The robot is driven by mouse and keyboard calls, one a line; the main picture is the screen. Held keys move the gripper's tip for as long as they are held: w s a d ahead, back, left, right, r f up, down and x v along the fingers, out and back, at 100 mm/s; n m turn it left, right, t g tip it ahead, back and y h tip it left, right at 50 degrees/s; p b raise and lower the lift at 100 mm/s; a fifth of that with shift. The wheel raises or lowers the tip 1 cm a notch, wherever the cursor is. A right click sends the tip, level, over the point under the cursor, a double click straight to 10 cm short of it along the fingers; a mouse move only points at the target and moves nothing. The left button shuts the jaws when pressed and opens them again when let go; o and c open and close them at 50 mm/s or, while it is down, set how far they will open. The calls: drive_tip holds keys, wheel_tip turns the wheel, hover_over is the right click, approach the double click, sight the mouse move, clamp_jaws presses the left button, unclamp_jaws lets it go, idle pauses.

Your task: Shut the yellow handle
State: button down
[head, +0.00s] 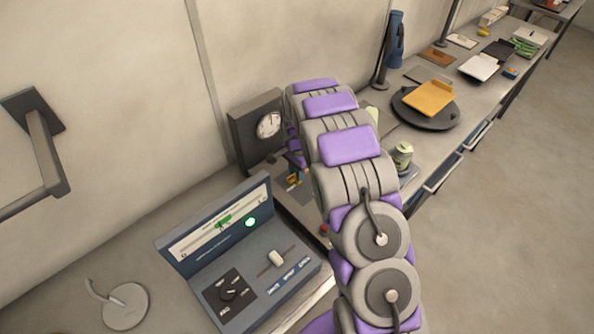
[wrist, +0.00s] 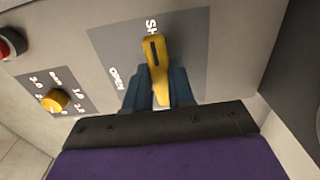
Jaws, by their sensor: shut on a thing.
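The yellow handle (wrist: 154,62) is on a dark label plate in the wrist view. Its slotted end points up at a label of which only "SH" shows; the rest is hidden. The word "OPEN" is to its left. My gripper (wrist: 157,84) has its blue fingers on both sides of the handle and is shut on it. In the head view, a small yellow part (head: 293,180) shows beside my arm, low at the gauge box; my arm hides much of that spot.
A yellow knob (wrist: 55,100) and a red button (wrist: 11,43) are left of the handle. A gauge box (head: 257,130) stands against the wall. A blue console (head: 222,262) is in front of it. A black turntable (head: 416,119) is to the right.

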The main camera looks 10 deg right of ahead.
idle(0.5)
drive_tip(key=c, duration=1)
unclamp_jaws()
drive_tip(key=shift+a, duration=0.1)
drive_tip(key=shift+o, duration=0.2)
wheel_tip(320, 180, up, 17)
drive_tip(key=shift+r+p, duration=0.15)
drive_tip(key=shift+p, duration=0.25)
